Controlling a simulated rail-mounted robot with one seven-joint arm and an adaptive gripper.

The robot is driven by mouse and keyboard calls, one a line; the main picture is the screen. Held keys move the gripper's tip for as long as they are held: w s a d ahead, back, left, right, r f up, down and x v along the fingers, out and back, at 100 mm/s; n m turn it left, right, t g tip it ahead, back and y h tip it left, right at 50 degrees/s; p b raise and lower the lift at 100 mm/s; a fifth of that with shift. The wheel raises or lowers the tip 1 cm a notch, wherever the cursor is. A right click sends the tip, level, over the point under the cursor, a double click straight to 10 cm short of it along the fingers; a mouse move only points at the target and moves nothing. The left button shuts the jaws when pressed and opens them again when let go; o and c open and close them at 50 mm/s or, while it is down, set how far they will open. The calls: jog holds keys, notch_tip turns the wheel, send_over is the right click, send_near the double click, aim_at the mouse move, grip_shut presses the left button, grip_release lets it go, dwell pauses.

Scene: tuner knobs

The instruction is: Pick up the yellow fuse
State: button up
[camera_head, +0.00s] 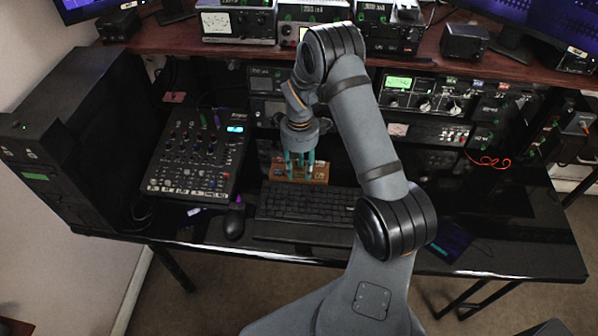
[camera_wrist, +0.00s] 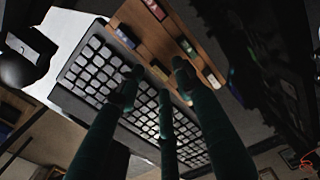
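A wooden board (camera_head: 321,176) lies just behind the keyboard in the head view, partly hidden by my fingers. In the wrist view the board (camera_wrist: 172,38) carries several small coloured fuses. A red fuse (camera_wrist: 154,9) is at the upper end of the board. My gripper (camera_head: 300,174) points down over the board, its teal fingers spread apart.
A black keyboard (camera_head: 305,208) lies directly in front of the board. A mixer (camera_head: 197,155) and a mouse (camera_head: 234,222) are to the left. Radio equipment (camera_head: 425,95) stands behind. The glossy desk (camera_head: 520,240) has free room at the right.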

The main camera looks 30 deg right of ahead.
jog(key=shift+a+f, duration=0.15)
jog(key=shift+f, duration=0.35)
jog(key=shift+c, duration=0.5)
jog(key=c, duration=0.7)
